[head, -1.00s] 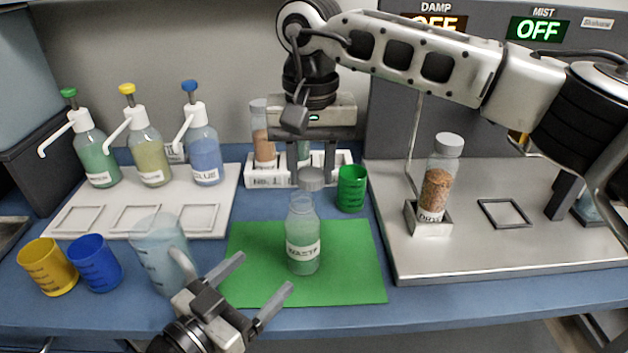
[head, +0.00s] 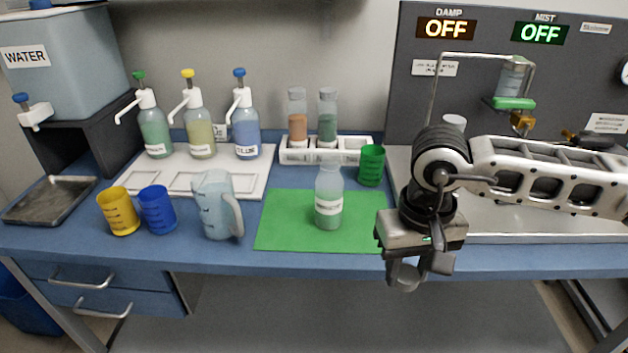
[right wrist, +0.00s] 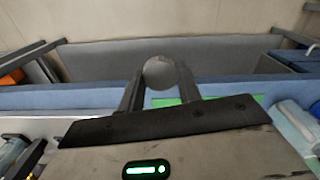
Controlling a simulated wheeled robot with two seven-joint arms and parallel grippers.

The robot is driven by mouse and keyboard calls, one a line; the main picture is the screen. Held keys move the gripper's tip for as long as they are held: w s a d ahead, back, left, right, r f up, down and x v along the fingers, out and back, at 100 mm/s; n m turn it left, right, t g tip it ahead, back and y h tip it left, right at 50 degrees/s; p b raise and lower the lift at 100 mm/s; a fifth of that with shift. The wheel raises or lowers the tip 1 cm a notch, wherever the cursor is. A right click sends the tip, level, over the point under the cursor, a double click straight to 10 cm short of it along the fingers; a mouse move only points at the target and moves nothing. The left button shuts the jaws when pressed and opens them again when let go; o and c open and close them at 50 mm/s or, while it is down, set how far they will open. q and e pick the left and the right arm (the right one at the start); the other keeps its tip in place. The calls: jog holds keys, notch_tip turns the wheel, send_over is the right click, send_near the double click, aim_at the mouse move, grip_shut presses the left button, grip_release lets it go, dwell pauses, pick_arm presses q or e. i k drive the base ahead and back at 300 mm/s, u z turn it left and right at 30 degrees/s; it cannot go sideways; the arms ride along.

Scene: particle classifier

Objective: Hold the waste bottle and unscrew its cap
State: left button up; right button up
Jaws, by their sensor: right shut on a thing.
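The waste bottle (head: 329,207) stands upright on the green mat (head: 283,220), with green contents and a white label. Its neck shows no cap. My right gripper (head: 407,280) is to the right of the bottle, near the table's front edge and apart from it. It is shut on a round grey cap (right wrist: 158,72), seen between the two fingers in the right wrist view (right wrist: 160,88). My left gripper is not in view.
A green cup (head: 371,166) and a white rack (head: 352,150) with two bottles stand behind the mat. A clear jug (head: 213,205), blue cup (head: 157,210) and yellow cup (head: 118,211) stand left. The mat's bare parts are clear.

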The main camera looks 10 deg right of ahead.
aim_at(328, 182)
jog(key=u, duration=1.9)
jog(key=k, duration=1)
jog(key=z, duration=0.9)
jog(key=i, duration=1.7)
